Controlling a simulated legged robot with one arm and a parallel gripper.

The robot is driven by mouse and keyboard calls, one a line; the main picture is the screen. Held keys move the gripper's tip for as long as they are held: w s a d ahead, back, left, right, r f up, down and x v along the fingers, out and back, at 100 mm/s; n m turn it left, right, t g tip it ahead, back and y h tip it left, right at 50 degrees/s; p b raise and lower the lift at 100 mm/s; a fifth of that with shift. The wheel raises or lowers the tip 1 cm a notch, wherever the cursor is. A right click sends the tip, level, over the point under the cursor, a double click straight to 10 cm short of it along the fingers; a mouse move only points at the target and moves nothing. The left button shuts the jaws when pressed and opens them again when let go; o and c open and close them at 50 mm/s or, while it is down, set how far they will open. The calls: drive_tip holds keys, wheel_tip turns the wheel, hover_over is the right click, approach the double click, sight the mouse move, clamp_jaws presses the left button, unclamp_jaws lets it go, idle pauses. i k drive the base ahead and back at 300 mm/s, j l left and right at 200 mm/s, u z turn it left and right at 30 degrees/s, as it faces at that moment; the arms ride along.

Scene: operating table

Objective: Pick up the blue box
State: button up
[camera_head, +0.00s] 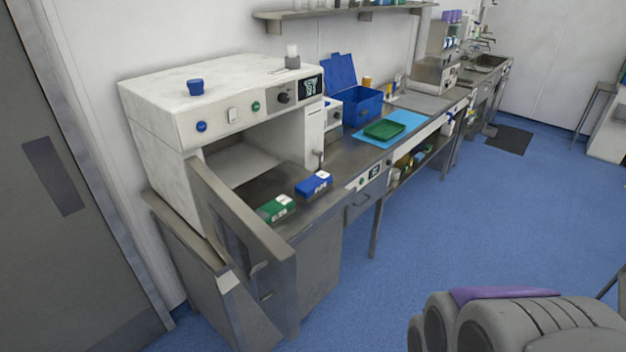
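A small blue box (314,183) with a white label lies on the grey metal counter (343,158), near its front edge. A small green box (276,208) with a white label lies just to its left and nearer to me. A larger blue bin (362,107) with its lid raised stands farther back on the counter. A grey rounded part with a purple strip shows at the bottom right; it seems to be part of my own body. My gripper does not show, and the small blue box rests free on the counter.
A white cabinet (160,130) with an open front stands over the counter's left end. Its open door (245,225) juts out left of the green box. A green tray (384,130) lies on a light blue mat (408,119). The blue floor (440,240) before the counter is clear.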

sight(308, 189)
drive_tip(key=i+l+u, duration=0.45)
drive_tip(key=i+l, duration=0.25)
drive_tip(key=i+l+u, duration=0.2)
drive_tip(key=i+l, duration=0.2)
drive_tip(key=i+l+u, duration=0.25)
drive_tip(key=l, duration=0.25)
drive_tip(key=i+l+u, duration=0.2)
drive_tip(key=l, duration=0.3)
drive_tip(key=i, duration=0.1)
